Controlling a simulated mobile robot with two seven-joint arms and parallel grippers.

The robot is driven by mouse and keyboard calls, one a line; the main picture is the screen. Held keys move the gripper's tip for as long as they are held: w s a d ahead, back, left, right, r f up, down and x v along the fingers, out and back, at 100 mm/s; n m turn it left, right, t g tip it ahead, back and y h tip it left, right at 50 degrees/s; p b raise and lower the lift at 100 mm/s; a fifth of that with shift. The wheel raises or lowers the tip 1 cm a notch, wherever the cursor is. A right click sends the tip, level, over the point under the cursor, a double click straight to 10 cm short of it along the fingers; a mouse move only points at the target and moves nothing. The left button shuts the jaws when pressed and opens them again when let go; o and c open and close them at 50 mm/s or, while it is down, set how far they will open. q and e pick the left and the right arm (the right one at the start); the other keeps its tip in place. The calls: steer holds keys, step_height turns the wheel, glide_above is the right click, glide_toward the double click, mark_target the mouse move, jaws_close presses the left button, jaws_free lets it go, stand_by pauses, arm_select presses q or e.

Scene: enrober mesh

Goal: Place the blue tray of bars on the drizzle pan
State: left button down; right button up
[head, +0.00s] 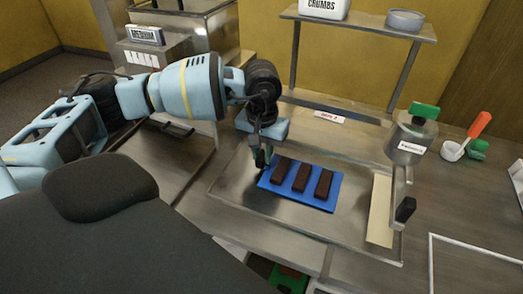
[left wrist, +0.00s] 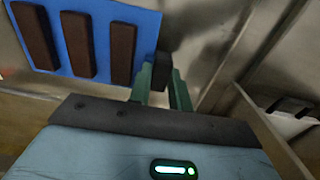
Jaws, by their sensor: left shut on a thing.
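The blue tray (head: 313,181) carries three dark brown bars (head: 302,178) side by side. It lies over the wide metal drizzle pan (head: 285,222), in the pan's upper middle area. I cannot tell whether it touches the pan or hovers just above it. My left gripper (head: 262,160) is at the tray's left end. In the left wrist view, its green fingers (left wrist: 161,85) are shut on a small black grip block (left wrist: 163,66) at the edge of the blue tray (left wrist: 99,50). The right gripper is out of view.
A metal pot with a green top (head: 408,140) stands right of the pan, above a black knob (head: 405,209). A cream strip (head: 380,210) lies along the pan's right side. A shelf (head: 360,27) holds a crumbs tub (head: 324,8). The pan's front area is clear.

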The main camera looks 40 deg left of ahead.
arm_select(q)
steer(key=shift+f, duration=0.2)
steer(key=c, duration=1.3)
jaws_free()
step_height(320, 180, up, 12)
steer(key=shift+r+b, duration=0.2)
steer(key=shift+b, duration=0.15)
